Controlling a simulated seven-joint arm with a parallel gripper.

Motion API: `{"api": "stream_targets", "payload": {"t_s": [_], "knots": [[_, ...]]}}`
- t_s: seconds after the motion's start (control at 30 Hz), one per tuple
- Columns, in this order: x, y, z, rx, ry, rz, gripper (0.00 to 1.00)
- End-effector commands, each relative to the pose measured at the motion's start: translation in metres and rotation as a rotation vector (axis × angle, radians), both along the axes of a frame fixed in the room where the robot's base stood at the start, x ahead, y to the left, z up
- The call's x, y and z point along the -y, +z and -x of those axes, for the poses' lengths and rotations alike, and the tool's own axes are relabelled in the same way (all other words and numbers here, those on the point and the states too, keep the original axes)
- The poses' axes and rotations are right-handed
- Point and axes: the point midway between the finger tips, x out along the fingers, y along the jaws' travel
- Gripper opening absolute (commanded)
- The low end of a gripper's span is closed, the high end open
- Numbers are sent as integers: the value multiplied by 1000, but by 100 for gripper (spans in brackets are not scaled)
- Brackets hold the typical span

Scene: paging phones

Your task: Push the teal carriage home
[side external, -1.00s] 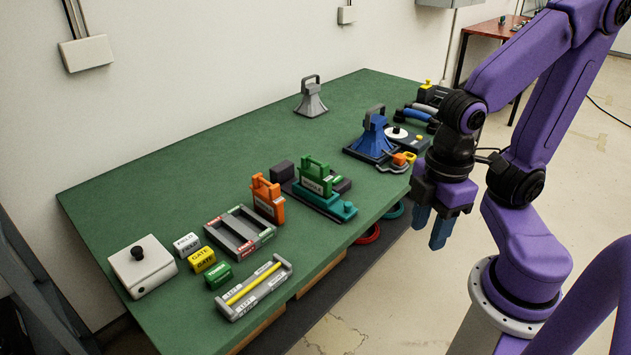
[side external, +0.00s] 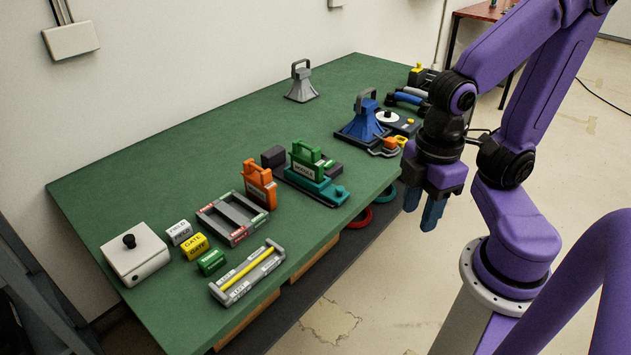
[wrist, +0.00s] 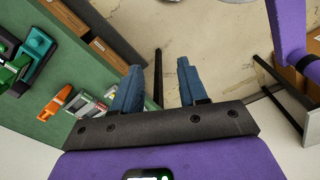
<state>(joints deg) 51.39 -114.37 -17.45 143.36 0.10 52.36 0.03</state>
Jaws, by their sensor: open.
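The carriage rests on a dark base, partly hidden by the block.
An orange handled block (side external: 258,184) stands left of the carriage, beside a grey tray (side external: 205,220). A dark block (side external: 272,157) sits behind the carriage. A blue pyramid-shaped piece (side external: 366,122) stands to its right. The green table (side external: 180,150) is clear at the back left.

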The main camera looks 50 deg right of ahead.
Motion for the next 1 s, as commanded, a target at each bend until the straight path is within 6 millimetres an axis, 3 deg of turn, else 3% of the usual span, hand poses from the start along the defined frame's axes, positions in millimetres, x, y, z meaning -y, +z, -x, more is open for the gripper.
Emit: {"api": "stream_targets", "payload": {"t_s": [0.23, 0.27, 0.3, 0.47, 0.77, 1.0], "knots": [[0, 0, 0, 0, 0, 0, 43], [0, 0, 0, 0, 0, 0, 52], [0, 0, -1, 0, -2, 0, 52], [-3, 1, -16, 0, -45, 2, 52], [-2, 4, -97, -4, -249, 11, 52], [23, 0, -167, -9, -420, 16, 52]]}}
